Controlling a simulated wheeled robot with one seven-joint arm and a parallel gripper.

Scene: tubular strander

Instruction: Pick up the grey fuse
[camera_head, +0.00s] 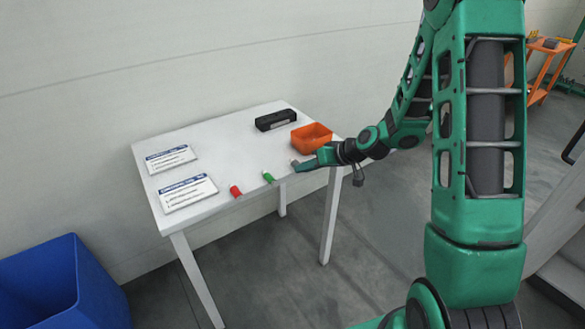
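A small pale object, seemingly the grey fuse (294,162), shows at the tip of my gripper (300,165), near the table's front edge. The gripper covers part of it. My gripper reaches in from the right, low over the table. Its fingers are seen from the side and are too small to tell whether they are open or shut, or whether they touch the fuse. A green fuse (268,177) and a red fuse (235,191) stand to the left along the same edge of the white table (225,150).
An orange bin (311,137) stands just behind my gripper, and a black device (276,120) lies at the back. Two printed cards (187,193) lie on the left. A blue container (65,285) stands on the floor at lower left. The table's middle is clear.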

